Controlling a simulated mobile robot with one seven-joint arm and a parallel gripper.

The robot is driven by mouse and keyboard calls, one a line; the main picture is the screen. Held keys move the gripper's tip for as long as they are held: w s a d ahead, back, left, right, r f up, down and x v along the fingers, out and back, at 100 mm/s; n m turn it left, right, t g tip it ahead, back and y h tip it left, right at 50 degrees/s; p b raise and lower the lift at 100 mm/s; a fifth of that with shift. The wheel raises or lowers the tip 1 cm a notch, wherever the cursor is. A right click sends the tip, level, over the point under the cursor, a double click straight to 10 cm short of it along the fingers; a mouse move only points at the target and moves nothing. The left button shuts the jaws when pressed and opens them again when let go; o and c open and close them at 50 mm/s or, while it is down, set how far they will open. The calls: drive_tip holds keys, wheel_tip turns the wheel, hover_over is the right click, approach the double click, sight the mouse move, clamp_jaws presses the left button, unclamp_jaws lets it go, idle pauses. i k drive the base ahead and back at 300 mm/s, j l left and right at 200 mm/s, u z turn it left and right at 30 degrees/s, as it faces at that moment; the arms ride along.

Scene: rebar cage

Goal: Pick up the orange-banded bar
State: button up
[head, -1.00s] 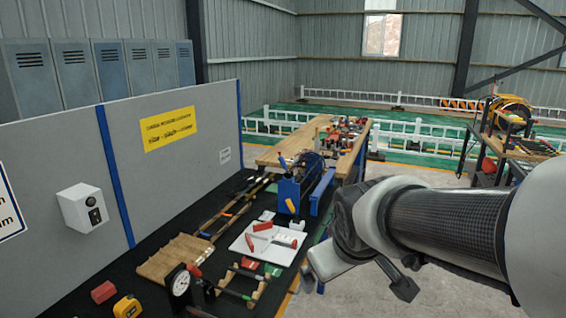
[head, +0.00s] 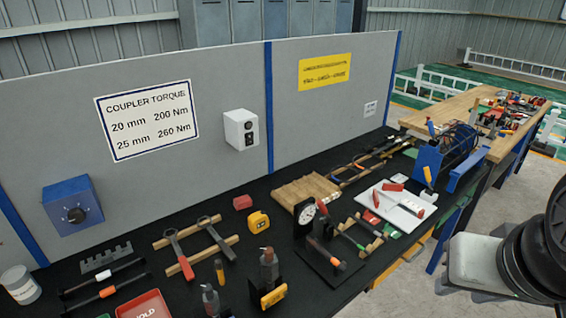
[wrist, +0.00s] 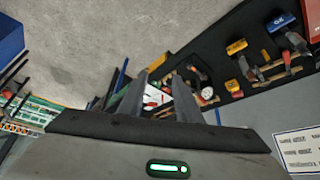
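Near the bench's front left in the head view, a dark bar with an orange band (head: 107,292) lies beside a dark bar with a white band (head: 100,276). Another dark bar with an orange part (head: 338,264) sits at the dial gauge stand. I cannot tell for certain which is the task's bar. My gripper (wrist: 163,78) shows two grey fingers standing apart in the wrist view, with nothing seen between them. In the head view my arm is at the right edge, well away from the left bars, and the fingers cannot be made out.
The black bench top (head: 210,290) is crowded with a dial gauge (head: 306,212), a wooden block (head: 306,190), wrenches on wooden strips (head: 180,252), a red tray (head: 143,306) and a yellow tape measure (head: 258,222). A grey panel (head: 200,190) stands behind. Open floor (head: 400,290) lies at the right.

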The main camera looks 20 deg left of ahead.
sight(331, 258)
drive_tip(key=u, duration=1.8)
drive_tip(key=l+u, duration=0.2)
drive_tip(key=u, duration=0.25)
drive_tip(key=l+z, duration=0.25)
drive_tip(key=l, duration=0.15)
drive_tip(key=i+l+z, duration=0.2)
drive_tip(key=l, duration=0.25)
drive_tip(key=l+z, duration=0.25)
drive_tip(key=l, duration=0.15)
drive_tip(key=i+l+z, duration=0.2)
drive_tip(key=l, duration=0.2)
drive_tip(key=k, duration=0.1)
